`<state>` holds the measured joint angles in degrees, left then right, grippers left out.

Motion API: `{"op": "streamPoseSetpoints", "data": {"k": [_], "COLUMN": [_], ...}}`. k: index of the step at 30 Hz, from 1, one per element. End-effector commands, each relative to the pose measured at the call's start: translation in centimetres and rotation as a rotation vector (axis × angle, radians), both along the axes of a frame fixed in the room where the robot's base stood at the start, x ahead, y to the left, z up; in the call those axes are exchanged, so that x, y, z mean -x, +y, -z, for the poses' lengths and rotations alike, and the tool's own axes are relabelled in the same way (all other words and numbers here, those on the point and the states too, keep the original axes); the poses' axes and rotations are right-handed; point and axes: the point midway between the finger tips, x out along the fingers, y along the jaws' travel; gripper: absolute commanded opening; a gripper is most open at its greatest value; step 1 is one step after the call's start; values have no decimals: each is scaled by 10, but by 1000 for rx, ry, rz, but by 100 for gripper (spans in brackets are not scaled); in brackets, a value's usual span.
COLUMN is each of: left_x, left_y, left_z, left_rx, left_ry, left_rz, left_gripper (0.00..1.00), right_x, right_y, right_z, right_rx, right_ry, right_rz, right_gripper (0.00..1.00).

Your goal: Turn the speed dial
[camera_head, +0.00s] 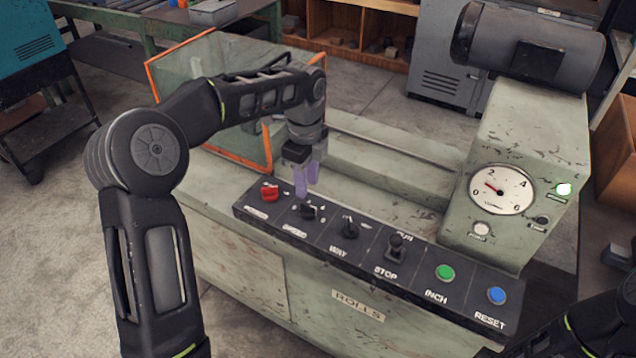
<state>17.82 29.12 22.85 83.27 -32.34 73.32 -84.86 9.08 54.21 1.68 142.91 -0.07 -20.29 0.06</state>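The speed dial (308,211) is a small black knob, second from the left on the dark control panel (366,262), with pale marks around it. My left gripper (307,194) points down from above with its purple fingertips just above or at the dial. The two fingers look close together. Whether they touch the dial, and the gap between them, cannot be made out. My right arm shows only in part at the lower right, and its gripper is not in view.
Beside the dial are a red button (269,191) and a black WAY knob (349,228). A STOP lever (395,246), green button (445,272) and blue button (496,295) follow rightward. A gauge (501,190) reads between 0 and 2. An orange-edged clear guard (190,62) stands behind my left arm.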

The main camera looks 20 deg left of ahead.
Motion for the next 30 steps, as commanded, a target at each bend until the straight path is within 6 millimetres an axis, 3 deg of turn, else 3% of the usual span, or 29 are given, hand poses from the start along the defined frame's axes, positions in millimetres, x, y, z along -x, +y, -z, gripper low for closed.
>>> {"op": "streamPoseSetpoints", "data": {"k": [16,30], "left_x": [1,1], "left_y": [1,1], "left_z": [4,67], "left_rx": [-2,-1], "left_ry": [3,2], "left_rz": [2,0], "left_gripper": [33,33], "right_x": [1,1], "right_y": [0,0], "right_z": [-1,-8], "right_rx": [0,1], "right_ry": [2,3], "right_rz": [-1,0], "right_gripper": [0,0]}}
